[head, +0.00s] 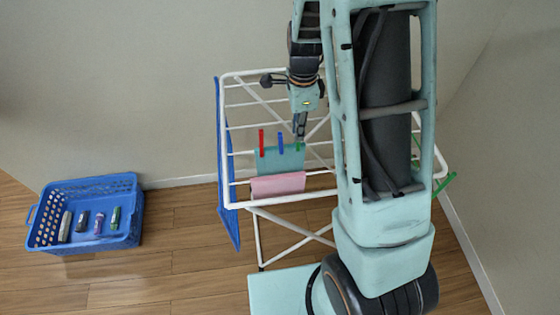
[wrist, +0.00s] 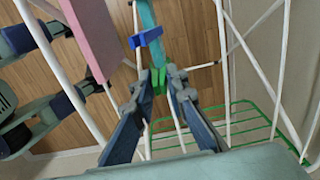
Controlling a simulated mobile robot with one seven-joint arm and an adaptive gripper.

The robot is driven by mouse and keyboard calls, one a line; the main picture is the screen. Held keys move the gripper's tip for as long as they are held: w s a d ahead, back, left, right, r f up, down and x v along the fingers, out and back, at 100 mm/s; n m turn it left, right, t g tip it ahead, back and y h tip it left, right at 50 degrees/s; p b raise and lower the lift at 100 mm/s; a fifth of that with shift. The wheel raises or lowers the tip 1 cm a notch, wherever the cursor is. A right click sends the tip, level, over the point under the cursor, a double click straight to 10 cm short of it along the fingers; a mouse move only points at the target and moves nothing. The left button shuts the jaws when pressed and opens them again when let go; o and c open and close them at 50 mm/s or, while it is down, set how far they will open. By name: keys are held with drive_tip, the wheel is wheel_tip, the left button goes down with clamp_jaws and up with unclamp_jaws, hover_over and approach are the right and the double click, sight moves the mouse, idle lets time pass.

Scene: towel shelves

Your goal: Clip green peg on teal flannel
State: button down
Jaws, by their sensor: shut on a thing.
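The teal flannel (head: 275,160) hangs over a rail of the white drying rack. In the wrist view, the teal flannel (wrist: 147,15) shows nearly edge-on. A red peg (head: 261,141) and a blue peg (head: 281,143) stand on its top edge. The blue peg also shows in the wrist view (wrist: 147,37). My gripper (head: 300,132) points down over the flannel's right end, its fingers (wrist: 160,76) shut on the green peg (wrist: 159,80). The green peg (head: 299,147) is at the flannel's right end; whether its jaws grip the cloth I cannot tell.
The white rack (head: 258,204) also holds a pink flannel (head: 278,184) in front and a blue panel (head: 226,170) at its left side. A green wire wing (wrist: 245,116) is on its right. A blue basket (head: 66,187) with several small objects sits on the floor at left.

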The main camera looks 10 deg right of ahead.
drive_tip(key=shift+f+b, duration=0.3)
drive_tip(key=shift+f, duration=0.25)
idle(0.4)
drive_tip(key=c, duration=1.8)
unclamp_jaws()
drive_tip(key=shift+o, duration=1.4)
drive_tip(key=shift+r, duration=0.1)
wheel_tip(320, 180, up, 7)
drive_tip(key=p, duration=0.5)
drive_tip(key=shift+p, duration=0.35)
